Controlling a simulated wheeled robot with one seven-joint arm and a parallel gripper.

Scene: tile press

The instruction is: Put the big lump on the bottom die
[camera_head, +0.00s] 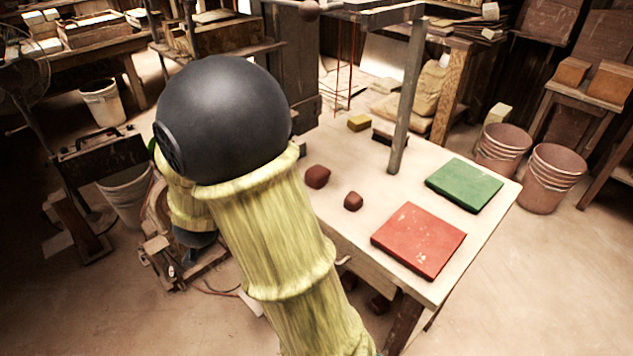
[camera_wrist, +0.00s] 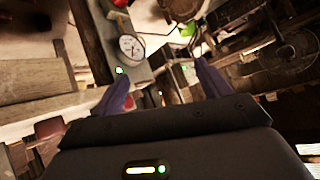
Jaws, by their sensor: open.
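Two dark red lumps sit on the pale tabletop in the head view. The big lump (camera_head: 317,177) is on the left, near the table's edge, beside my arm. The small lump (camera_head: 353,201) is to its right and nearer. A low dark block (camera_head: 383,133) with a pale band sits partly behind the grey post; it may be the bottom die, but I cannot be sure. My gripper (camera_wrist: 164,70) shows in the wrist view with its two fingers wide apart and nothing between them. It is not visible in the head view. No lump can be made out in the wrist view.
A grey post (camera_head: 406,95) rises from the table (camera_head: 340,235). A green tile (camera_head: 464,185) and a red tile (camera_head: 418,240) lie on the right. A yellow block (camera_head: 359,123) is at the back. A round gauge (camera_wrist: 131,46) shows in the wrist view. Buckets (camera_head: 551,178) stand right of the table.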

